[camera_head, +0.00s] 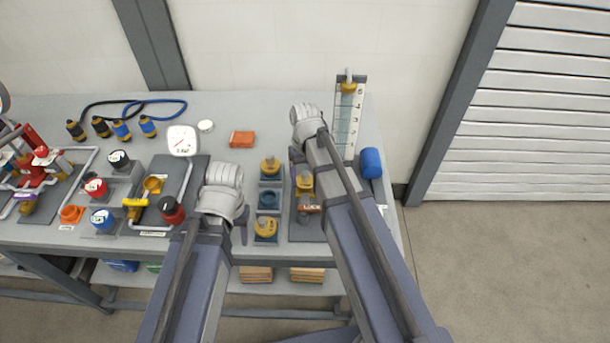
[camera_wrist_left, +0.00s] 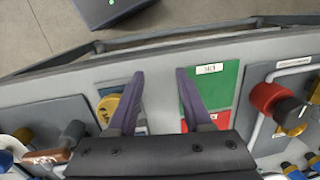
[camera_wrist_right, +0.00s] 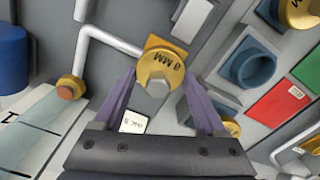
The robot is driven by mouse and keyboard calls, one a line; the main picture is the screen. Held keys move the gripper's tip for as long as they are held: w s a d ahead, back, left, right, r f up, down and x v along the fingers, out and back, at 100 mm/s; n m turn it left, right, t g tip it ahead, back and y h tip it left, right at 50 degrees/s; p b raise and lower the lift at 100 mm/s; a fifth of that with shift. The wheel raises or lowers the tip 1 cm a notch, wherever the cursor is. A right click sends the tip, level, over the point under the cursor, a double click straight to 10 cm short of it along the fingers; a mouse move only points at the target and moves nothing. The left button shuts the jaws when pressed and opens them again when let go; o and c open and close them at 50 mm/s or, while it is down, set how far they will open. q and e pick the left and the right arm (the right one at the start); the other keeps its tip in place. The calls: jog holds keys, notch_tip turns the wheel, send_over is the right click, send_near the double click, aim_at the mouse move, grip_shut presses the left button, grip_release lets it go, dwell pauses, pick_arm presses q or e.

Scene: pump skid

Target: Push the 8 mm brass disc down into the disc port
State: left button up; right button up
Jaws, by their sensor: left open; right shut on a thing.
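The brass disc marked 8 MM (camera_wrist_right: 160,72) lies between the purple fingertips of my right gripper (camera_wrist_right: 160,80), which is shut on it. The disc also shows in the head view (camera_head: 305,181). A yellow square block, the disc port (camera_wrist_right: 166,45), shows partly from behind the disc. The disc hides its opening, so I cannot tell how deep the disc sits. My left gripper (camera_wrist_left: 160,73) is open and empty, its fingers apart over the bench near the front edge. In the head view its wrist hides most of it.
A rack beside the port holds brass discs (camera_head: 270,167) (camera_head: 266,228) around an empty blue socket (camera_head: 268,199). A grey pipe (camera_wrist_right: 110,38) runs beside the port. A brown LOCK handle (camera_head: 308,203) is in front. A sight gauge (camera_head: 347,120) and blue cylinder (camera_head: 371,163) stand to the right.

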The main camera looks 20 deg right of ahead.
pick_arm(q)
jog(key=shift+f, duration=0.35)
pick_arm(e)
jog(key=shift+f, duration=0.3)
pick_arm(q)
jog(key=shift+r, duration=0.1)
pick_arm(e)
jog(key=o, duration=1.5)
jog(key=shift+r, duration=0.15)
notch_tip(320, 180, up, 8)
jog(key=p, duration=0.7)
jog(key=shift+p, duration=0.3)
pick_arm(q)
notch_tip(320, 180, up, 8)
pick_arm(e)
jog(key=shift+f, duration=0.2)
jog(key=shift+s, duration=0.1)
jog(key=s+a+n, duration=0.1)
jog(key=s+a, duration=0.2)
jog(key=s, duration=0.2)
jog(key=s+a, duration=0.4)
jog(key=s+a+n+h, duration=0.1)
jog(key=s+a, duration=0.2)
jog(key=s, duration=0.2)
jog(key=shift+s+a+r+n, duration=0.1)
jog(key=shift+s+a+n, duration=0.1)
jog(key=shift+s+n, duration=0.15)
